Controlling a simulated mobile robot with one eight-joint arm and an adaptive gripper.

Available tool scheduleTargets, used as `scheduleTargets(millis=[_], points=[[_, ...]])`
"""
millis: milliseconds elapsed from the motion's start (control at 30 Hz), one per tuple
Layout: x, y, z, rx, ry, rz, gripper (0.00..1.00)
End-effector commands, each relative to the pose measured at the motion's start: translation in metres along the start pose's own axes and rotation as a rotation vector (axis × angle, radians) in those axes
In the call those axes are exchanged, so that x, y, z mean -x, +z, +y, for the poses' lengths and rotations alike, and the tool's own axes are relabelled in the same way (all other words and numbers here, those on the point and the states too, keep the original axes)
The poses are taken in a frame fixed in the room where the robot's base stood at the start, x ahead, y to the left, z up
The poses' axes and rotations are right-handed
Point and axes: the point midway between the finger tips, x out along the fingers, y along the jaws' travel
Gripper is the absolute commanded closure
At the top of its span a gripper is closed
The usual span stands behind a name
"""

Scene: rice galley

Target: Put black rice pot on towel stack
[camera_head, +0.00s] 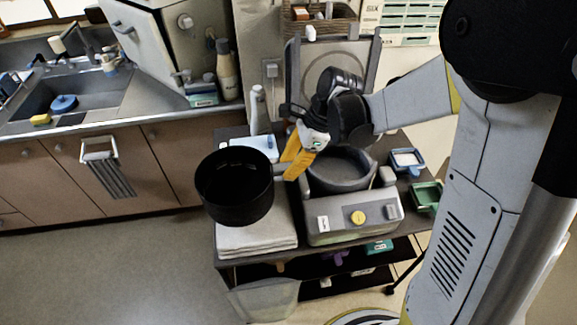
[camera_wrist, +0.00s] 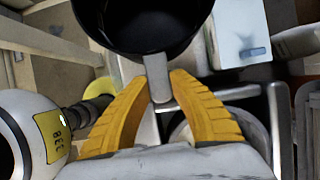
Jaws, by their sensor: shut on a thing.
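The black rice pot (camera_head: 234,187) is held in the air over the left part of the cart in the head view. It hangs above the white towel stack (camera_head: 257,238), whose front edge shows below it; I cannot tell the exact gap. My gripper (camera_head: 291,167) has yellow fingers and is to the right of the pot. In the wrist view, the fingers of my gripper (camera_wrist: 160,85) are closed on the grey handle of the pot (camera_wrist: 140,22). The pot looks upright and empty. The back of the towel stack is hidden by the pot.
A grey rice cooker (camera_head: 353,221) with an open round well stands right of the towels. A white bottle (camera_head: 257,110) and a light blue-white box (camera_head: 256,146) are behind the pot. Blue (camera_head: 407,161) and green (camera_head: 426,195) trays lie at the right. A sink counter (camera_head: 110,116) is at left.

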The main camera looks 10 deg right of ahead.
Motion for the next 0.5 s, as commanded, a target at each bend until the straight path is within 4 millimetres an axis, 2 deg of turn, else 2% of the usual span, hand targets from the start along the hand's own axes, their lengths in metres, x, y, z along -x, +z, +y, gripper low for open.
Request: scheduleTargets(millis=[167, 500], points=[[-0.006, -0.003, 0.000, 0.001, 0.002, -0.010, 1.00], [-0.040, -0.018, 0.001, 0.001, 0.003, -0.010, 1.00]])
